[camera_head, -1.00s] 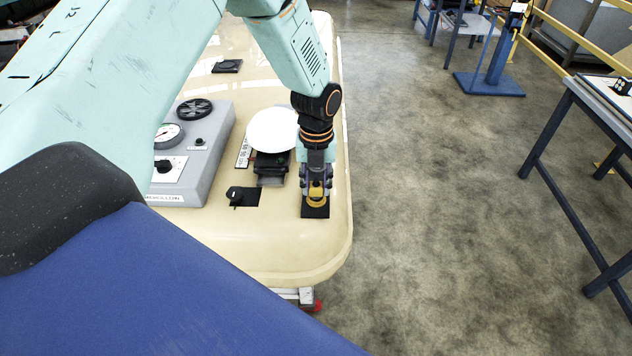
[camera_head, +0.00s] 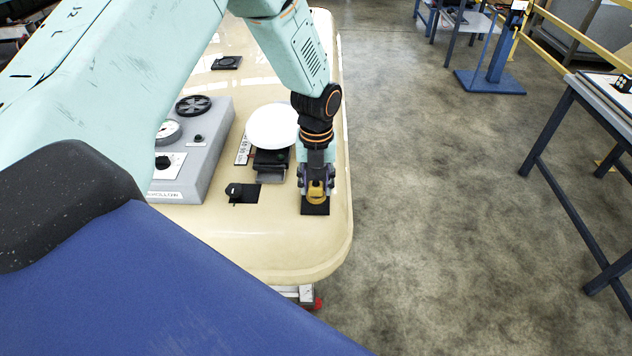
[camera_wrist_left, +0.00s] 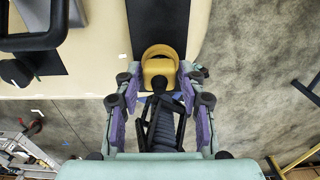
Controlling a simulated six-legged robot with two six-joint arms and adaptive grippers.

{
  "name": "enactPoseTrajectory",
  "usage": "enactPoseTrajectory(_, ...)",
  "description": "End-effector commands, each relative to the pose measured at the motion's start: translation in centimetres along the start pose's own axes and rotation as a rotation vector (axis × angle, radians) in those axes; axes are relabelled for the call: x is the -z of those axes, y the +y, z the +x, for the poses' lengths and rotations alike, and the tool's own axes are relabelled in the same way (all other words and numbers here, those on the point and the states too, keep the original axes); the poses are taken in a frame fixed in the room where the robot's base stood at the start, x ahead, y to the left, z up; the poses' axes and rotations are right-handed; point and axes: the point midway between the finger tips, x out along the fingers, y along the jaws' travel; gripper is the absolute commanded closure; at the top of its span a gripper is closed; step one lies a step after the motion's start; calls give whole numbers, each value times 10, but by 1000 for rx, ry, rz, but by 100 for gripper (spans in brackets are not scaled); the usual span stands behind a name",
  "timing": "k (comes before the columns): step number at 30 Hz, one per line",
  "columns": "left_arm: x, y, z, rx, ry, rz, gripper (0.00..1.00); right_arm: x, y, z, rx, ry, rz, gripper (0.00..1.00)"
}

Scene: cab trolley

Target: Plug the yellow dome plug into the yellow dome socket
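The yellow dome plug (camera_head: 317,191) is between the fingertips of my left gripper (camera_head: 317,184), near the right edge of the cream trolley top. In the left wrist view the plug (camera_wrist_left: 158,69) is flanked by the purple-padded fingers of the gripper (camera_wrist_left: 160,74), which look shut on it. My right gripper is in no view.
The black plate (camera_head: 315,209) lies under the gripper. To its left are a white disc (camera_head: 272,127) on a dark stand, a black square with a knob (camera_head: 243,193) and a grey gauge box (camera_head: 200,160). Open floor lies right of the trolley; a blue-legged table (camera_head: 575,110) stands farther right.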

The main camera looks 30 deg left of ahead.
Motion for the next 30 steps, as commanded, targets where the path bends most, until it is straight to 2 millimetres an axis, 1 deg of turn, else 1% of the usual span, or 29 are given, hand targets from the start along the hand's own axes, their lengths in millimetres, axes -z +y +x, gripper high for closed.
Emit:
enactPoseTrajectory(1, 0, 0, 0, 0, 0, 0, 53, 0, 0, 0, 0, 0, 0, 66)
enactPoseTrajectory(5, 0, 0, 0, 0, 0, 0, 43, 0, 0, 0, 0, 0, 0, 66)
enactPoseTrajectory(13, 0, 0, -1, 0, 0, 0, 43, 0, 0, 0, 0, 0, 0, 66)
enactPoseTrajectory(16, -1, 0, -6, 1, -1, 0, 43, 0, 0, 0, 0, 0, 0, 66)
enactPoseTrajectory(20, -1, 0, -25, 3, -4, 0, 43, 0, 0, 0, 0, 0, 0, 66)
enactPoseTrajectory(27, -1, 0, -75, 3, -4, 0, 43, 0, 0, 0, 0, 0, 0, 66)
enactPoseTrajectory(30, 0, 0, -93, 3, -4, 0, 43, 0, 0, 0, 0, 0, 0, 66)
